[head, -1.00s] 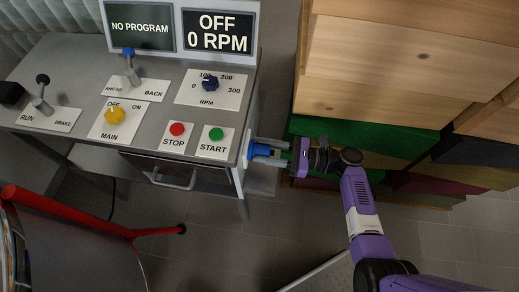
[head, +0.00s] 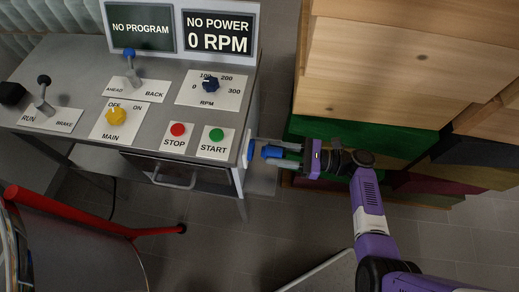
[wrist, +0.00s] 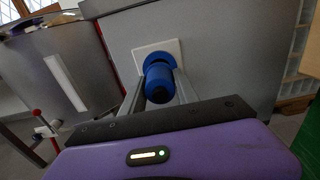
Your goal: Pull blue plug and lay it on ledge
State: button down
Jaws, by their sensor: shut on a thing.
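The blue plug (head: 271,151) is between the fingers of my gripper (head: 274,153), which is shut on it beside the console's right side. The blue socket (head: 250,150) sits on that side, and a small gap shows between it and the plug. In the wrist view the plug (wrist: 160,86) lies between both fingers, in front of the blue socket ring (wrist: 157,61) on its white plate (wrist: 173,46). A grey flat surface (head: 263,182), which looks like the ledge, shows below the socket and plug.
The console top (head: 75,75) carries switches, knobs and buttons; its right display (head: 218,32) reads NO POWER, 0 RPM. Stacked wooden boxes (head: 385,60) stand close behind my gripper. A drum with a red bar (head: 80,220) is at the lower left. Floor below my gripper looks clear.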

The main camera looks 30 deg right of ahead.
jog(key=shift+v, duration=1.3)
